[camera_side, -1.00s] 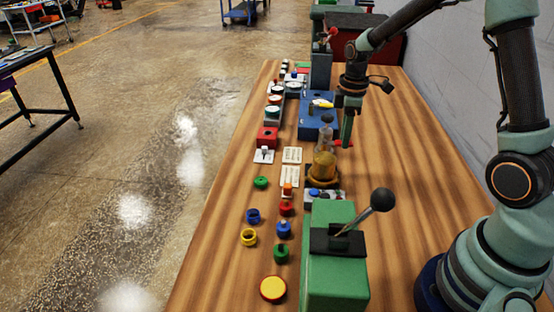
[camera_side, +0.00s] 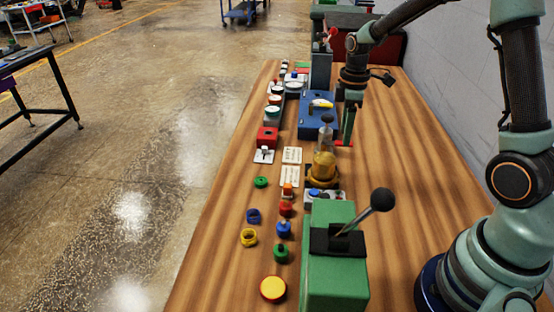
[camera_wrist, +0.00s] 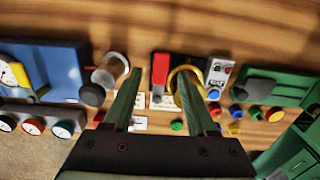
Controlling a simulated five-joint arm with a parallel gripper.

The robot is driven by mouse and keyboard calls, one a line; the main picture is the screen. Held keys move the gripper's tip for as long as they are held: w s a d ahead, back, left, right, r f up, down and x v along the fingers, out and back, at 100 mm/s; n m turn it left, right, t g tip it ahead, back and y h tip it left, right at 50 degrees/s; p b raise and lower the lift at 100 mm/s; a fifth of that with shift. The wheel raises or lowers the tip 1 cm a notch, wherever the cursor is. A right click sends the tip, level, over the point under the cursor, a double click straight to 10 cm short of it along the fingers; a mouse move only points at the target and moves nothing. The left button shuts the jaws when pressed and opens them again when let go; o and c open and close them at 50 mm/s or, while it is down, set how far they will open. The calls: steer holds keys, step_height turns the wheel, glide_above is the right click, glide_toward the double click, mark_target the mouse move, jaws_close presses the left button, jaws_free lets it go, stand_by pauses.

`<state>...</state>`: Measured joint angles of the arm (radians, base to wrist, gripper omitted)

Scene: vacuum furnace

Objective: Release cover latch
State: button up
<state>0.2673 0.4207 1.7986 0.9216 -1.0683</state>
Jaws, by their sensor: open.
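A red bar, which looks like the cover latch (camera_wrist: 160,69), shows in the wrist view beside a round amber-and-brass vessel (camera_wrist: 186,82). The vessel also stands mid-bench in the side view (camera_side: 323,168). The bar lies between my fingertips in the picture; I cannot tell its height gap from them. My gripper (camera_wrist: 158,76) is open, with nothing held, one finger either side of the bar. In the side view my gripper (camera_side: 348,130) hangs just right of and behind the vessel, with red at its tips. The latch's mounting is partly hidden.
A grey cylinder with a dark knob (camera_wrist: 110,70) stands left of the bar in the wrist view. A green box with a ball lever (camera_side: 334,260) stands in front. A blue unit (camera_side: 316,125) sits behind.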

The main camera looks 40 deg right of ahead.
step_height(320, 180, up, 11)
steer(key=shift+f, duration=0.2)
stand_by(0.3)
steer(key=s+a+r+m+t, duration=0.3)
steer(key=s+a+m+t, duration=0.2)
steer(key=s+a+m, duration=0.4)
steer(key=s+a, duration=0.2)
steer(key=s, duration=0.1)
steer(key=shift+s+t, duration=0.15)
steer(key=shift+t, duration=0.15)
